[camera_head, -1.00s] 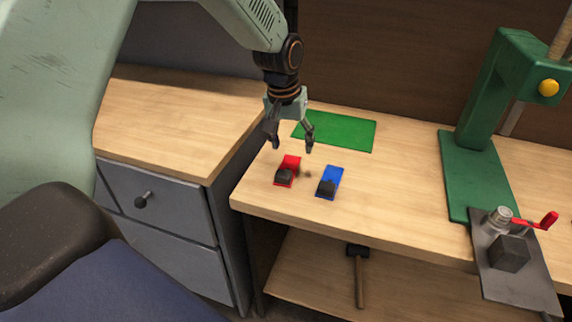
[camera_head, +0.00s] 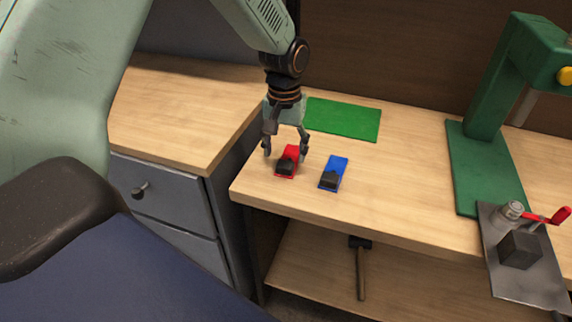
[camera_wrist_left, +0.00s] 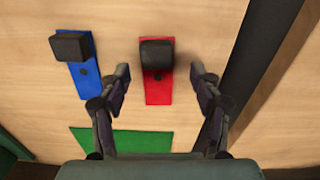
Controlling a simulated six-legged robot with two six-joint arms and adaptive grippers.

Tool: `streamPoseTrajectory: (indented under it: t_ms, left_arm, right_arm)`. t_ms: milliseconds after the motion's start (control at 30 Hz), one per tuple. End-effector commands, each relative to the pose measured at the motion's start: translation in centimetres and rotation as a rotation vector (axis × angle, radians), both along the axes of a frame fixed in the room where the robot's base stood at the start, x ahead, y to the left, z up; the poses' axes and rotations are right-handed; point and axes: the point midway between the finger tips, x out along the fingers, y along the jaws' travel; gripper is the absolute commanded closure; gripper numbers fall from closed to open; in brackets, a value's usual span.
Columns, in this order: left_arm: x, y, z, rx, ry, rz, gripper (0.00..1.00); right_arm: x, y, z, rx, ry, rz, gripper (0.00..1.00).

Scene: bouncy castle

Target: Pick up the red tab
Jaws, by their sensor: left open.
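The red tab (camera_head: 289,154) lies flat on the wooden bench top near its left front corner, with a dark block on its front part. It also shows in the left wrist view (camera_wrist_left: 158,92), between the two fingers, with the dark block at the top. My left gripper (camera_head: 285,154) is open and empty, pointing down over the red tab, one finger on each side. In the left wrist view, the fingers (camera_wrist_left: 163,72) stand apart from the tab. Contact with the bench cannot be told. My right gripper is not in view.
A blue tab (camera_head: 338,166) with a dark block lies just right of the red one. A green mat (camera_head: 343,118) lies behind. A green press (camera_head: 478,165) and a metal vise plate (camera_head: 525,281) stand at right. A hammer (camera_head: 360,270) lies on the lower shelf.

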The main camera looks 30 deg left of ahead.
Motion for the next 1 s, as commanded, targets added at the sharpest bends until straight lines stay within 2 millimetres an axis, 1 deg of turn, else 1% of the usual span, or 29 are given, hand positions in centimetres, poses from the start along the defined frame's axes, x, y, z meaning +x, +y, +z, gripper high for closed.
streamPoseTrajectory:
  t_ms: [33, 100, 167, 233, 400, 467, 1000]
  left_arm:
    - [-0.2, -0.1, -1.1, 0.001, 0.003, -0.001, 0.36]
    - [-0.1, -0.1, -2.2, 0.0, 0.002, -0.001, 0.36]
    - [-0.1, 0.0, -2.8, 0.0, 0.002, -0.001, 0.36]
    - [0.0, 0.0, -3.1, 0.001, 0.0, -0.001, 0.36]
    - [0.1, 0.0, -3.0, 0.0, -0.001, -0.001, 0.36]
    - [0.1, 0.0, -3.0, 0.0, -0.001, -0.001, 0.4]
    - [0.1, 0.0, -3.0, 0.0, 0.0, -0.001, 0.86]
  right_arm:
    - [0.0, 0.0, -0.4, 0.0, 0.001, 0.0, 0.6]
    - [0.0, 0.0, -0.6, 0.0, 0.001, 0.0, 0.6]
    - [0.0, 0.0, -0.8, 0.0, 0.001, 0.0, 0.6]
    - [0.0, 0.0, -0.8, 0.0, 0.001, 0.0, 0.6]
    - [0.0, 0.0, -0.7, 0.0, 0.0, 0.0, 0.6]
    - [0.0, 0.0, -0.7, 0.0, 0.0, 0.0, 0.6]
    - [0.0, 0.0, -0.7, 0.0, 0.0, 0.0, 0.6]
